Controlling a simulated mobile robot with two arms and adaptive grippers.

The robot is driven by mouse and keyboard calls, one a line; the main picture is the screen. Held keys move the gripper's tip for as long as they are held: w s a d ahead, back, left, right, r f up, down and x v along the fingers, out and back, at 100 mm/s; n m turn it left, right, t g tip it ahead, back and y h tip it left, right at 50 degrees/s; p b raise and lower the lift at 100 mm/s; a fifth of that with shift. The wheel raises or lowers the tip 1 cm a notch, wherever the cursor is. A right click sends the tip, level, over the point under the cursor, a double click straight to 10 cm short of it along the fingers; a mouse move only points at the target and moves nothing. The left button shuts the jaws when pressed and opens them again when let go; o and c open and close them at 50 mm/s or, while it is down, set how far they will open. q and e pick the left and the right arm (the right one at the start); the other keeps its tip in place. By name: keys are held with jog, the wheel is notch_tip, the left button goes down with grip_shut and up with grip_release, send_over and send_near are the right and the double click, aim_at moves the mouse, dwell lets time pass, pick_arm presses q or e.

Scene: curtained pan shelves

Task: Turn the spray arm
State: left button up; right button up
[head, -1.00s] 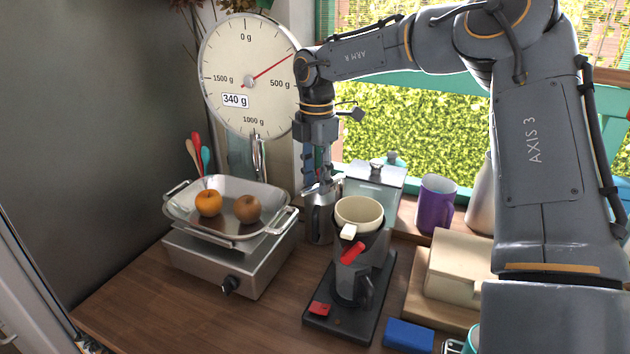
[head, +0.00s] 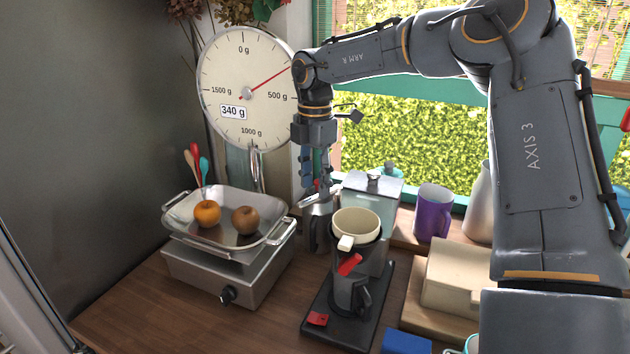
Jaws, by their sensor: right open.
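The coffee maker has a black base (head: 324,325), a cream filter basket (head: 357,225) with a handle facing me, and a red lever (head: 350,264) below it. A dark jug (head: 350,293) stands under the basket. My right gripper (head: 317,193) points down just behind and left of the basket, open. A short silver bar (head: 318,199) shows at its fingertips. I cannot tell whether this bar is the spray arm or part of the gripper, or whether they touch. My left gripper is not in view.
A dial scale (head: 246,90) with a steel pan (head: 180,211) holding two fruits stands left. A steel canister (head: 368,196) and purple mug (head: 433,212) are behind. A cream box (head: 458,275) and blue block (head: 407,342) are right. Bare counter (head: 235,325) lies in front.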

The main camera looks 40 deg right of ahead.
notch_tip(320, 180, up, 6)
jog(key=p, duration=0.4)
dwell(0.4)
dwell(0.5)
